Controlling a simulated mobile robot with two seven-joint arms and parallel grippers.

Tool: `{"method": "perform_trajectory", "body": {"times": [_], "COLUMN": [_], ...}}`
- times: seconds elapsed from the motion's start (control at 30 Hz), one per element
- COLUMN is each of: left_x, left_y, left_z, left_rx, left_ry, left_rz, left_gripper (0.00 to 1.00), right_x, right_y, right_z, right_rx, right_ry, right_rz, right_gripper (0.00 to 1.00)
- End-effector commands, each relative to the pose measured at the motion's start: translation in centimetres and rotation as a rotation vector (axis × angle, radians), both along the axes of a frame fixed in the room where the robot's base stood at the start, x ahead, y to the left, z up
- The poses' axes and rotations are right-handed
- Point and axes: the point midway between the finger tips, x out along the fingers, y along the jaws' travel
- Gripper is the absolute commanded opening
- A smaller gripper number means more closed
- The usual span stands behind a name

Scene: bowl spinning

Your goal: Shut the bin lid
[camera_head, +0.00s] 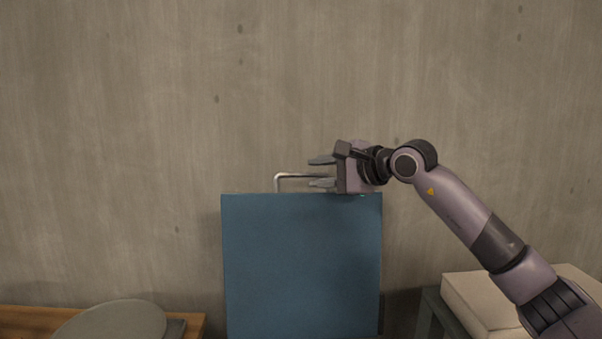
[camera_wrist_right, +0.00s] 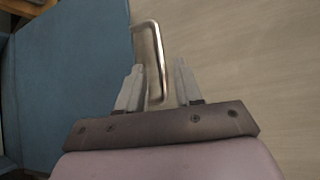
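The blue bin lid (camera_head: 300,265) stands upright in the head view, its flat face towards me. A metal bar handle (camera_head: 295,176) sticks up from its top edge. My right gripper (camera_head: 322,172) is at the top right of the lid, fingers pointing left, one above and one below the level of the bar. In the right wrist view the fingers (camera_wrist_right: 158,88) are apart, with the handle (camera_wrist_right: 156,55) reaching between them, and the blue lid (camera_wrist_right: 70,75) lies to the left. The handle's far end is hidden behind the gripper in the head view. My left gripper is not in view.
A concrete wall (camera_head: 120,120) stands behind the lid. A wooden surface with a grey round object (camera_head: 115,320) is at the lower left. A pale cushioned block (camera_head: 475,300) is at the lower right, beneath my right arm. The space left of the lid is clear.

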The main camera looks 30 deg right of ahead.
Motion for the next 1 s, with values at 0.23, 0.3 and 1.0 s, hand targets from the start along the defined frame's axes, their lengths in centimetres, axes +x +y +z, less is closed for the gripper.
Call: {"method": "perform_trajectory", "body": {"times": [0.23, 0.3, 1.0], "left_x": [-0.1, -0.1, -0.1], "left_y": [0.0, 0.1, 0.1], "left_z": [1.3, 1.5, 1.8], "left_rx": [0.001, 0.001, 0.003], "left_ry": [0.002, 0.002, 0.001], "left_rz": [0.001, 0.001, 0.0], "left_gripper": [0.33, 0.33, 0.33], "right_x": [3.4, 4.1, 5.4], "right_y": [1.0, 1.1, 1.4], "right_z": [-0.8, -0.9, -1.5], "right_rx": [0.003, 0.004, 0.0], "right_ry": [0.002, 0.001, 0.001], "right_rz": [0.002, 0.001, 0.001], "right_gripper": [0.35, 0.35, 0.0]}}
